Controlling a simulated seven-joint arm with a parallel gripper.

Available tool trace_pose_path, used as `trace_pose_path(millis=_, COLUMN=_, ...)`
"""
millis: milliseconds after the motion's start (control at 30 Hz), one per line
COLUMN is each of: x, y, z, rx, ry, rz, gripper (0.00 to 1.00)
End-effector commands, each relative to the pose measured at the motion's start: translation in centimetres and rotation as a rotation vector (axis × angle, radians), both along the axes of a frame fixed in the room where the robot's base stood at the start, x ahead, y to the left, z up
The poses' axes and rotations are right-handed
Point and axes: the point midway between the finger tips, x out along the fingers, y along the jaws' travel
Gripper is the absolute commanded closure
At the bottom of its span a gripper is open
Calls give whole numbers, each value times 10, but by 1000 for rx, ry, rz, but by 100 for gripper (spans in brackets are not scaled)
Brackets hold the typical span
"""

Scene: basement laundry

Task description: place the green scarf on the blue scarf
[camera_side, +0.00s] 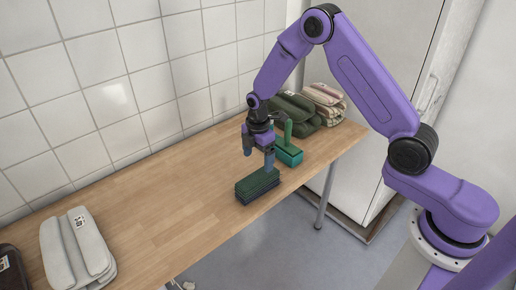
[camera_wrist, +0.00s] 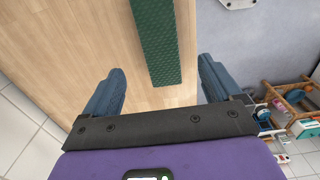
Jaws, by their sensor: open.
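A folded green scarf (camera_side: 257,182) lies flat on top of a low stack on the wooden table. Under it show dark, bluish layers that look like the blue scarf (camera_side: 259,195), with edges roughly lined up. My gripper (camera_side: 258,158) is open and points down, just above and behind the stack. In the wrist view, the green scarf (camera_wrist: 156,38) is a long textured strip, its near end between my spread fingers (camera_wrist: 162,78) and clear of both. The blue scarf cannot be made out there. Whether a fingertip touches the stack cannot be told from the side view.
A teal brush-like object (camera_side: 289,155) with a green upright handle stands close behind my gripper. Dark green folded cloth (camera_side: 295,112) and striped folded cloth (camera_side: 325,101) lie at the far end. A pale folded cloth (camera_side: 75,250) lies front left. The table (camera_side: 165,215) between is clear.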

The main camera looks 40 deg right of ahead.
Motion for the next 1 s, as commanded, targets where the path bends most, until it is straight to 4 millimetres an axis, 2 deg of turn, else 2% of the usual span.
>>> trace_pose_path(millis=100, x=1, y=0, z=18, rx=1, ry=-4, rz=0, gripper=9)
trace_pose_path(millis=200, x=0, y=0, z=27, rx=0, ry=-2, rz=0, gripper=9)
trace_pose_path(millis=500, x=-1, y=0, z=34, rx=0, ry=1, rz=-1, gripper=9)
trace_pose_path(millis=633, x=-7, y=7, z=43, rx=1, ry=-2, rz=-14, gripper=9)
trace_pose_path(millis=767, x=-25, y=23, z=65, rx=2, ry=-7, rz=-47, gripper=9)
trace_pose_path(millis=1000, x=-81, y=48, z=108, rx=7, ry=-12, rz=-136, gripper=9)
